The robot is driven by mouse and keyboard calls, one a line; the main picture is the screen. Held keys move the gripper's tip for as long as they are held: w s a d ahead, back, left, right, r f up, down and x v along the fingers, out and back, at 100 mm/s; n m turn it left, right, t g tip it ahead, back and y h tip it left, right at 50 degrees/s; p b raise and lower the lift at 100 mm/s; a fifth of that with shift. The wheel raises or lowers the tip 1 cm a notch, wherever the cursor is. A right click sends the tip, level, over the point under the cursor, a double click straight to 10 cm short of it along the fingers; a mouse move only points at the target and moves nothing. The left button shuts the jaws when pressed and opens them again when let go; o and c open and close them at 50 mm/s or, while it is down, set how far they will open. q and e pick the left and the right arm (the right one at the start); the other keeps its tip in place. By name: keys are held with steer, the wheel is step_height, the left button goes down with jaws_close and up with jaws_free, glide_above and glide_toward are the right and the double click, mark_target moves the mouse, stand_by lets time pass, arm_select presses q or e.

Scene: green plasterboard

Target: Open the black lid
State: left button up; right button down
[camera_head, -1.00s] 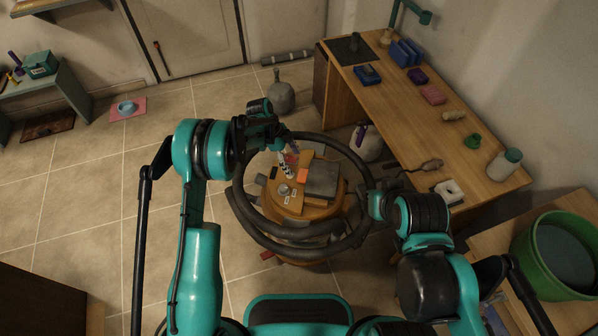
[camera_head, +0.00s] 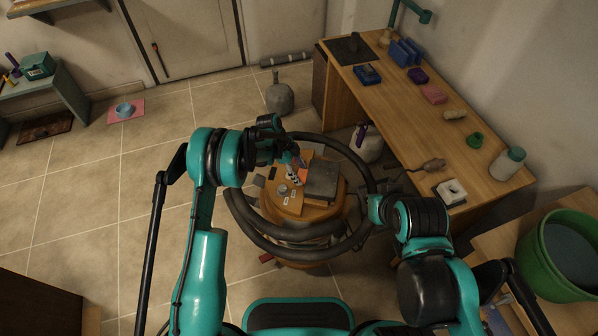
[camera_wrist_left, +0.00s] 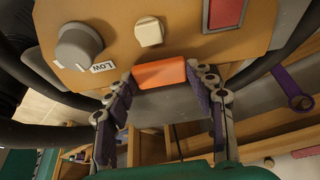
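The black lid (camera_head: 322,178) is a dark grey square panel on top of the round orange-brown machine (camera_head: 285,209). It looks closed in the head view. A small orange block (camera_head: 303,175) is at its left edge and also shows in the left wrist view (camera_wrist_left: 160,73). My left gripper (camera_head: 294,178) is over the machine's top, just left of the lid. In the left wrist view my left gripper (camera_wrist_left: 165,80) is open, its fingertips on either side of the orange block; contact is unclear. My right gripper (camera_head: 375,208) is right of the machine, its fingers hidden.
A grey knob (camera_wrist_left: 78,47) marked LOW and a pale button (camera_wrist_left: 150,32) are near the fingers. A wooden desk (camera_head: 410,110) stands at the right and a green tub (camera_head: 535,262) at lower right.

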mark_target(318, 176)
arm_select(q)
steer(key=shift+s+d+r+y+p, duration=0.1)
steer(key=shift+d+r+y+p, duration=0.15)
steer(key=shift+r+y+p, duration=0.35)
steer(key=d+r+y, duration=0.2)
steer(key=s+d+r+t+y+p, duration=0.1)
steer(key=d+r+y, duration=0.1)
steer(key=r, duration=0.1)
steer(key=d+r+y+p, duration=0.1)
steer(key=d+r+y, duration=0.1)
steer(key=shift+s+d+r+t, duration=0.15)
steer(key=shift+r+t, duration=0.15)
steer(key=shift+r, duration=0.1)
steer(key=s+d+r+y, duration=0.1)
steer(key=s+d, duration=0.1)
steer(key=d, duration=1)
steer(key=shift+s+y, duration=0.3)
steer(key=shift+s, duration=0.05)
steer(key=shift+d, duration=0.1)
steer(key=o, duration=1.7)
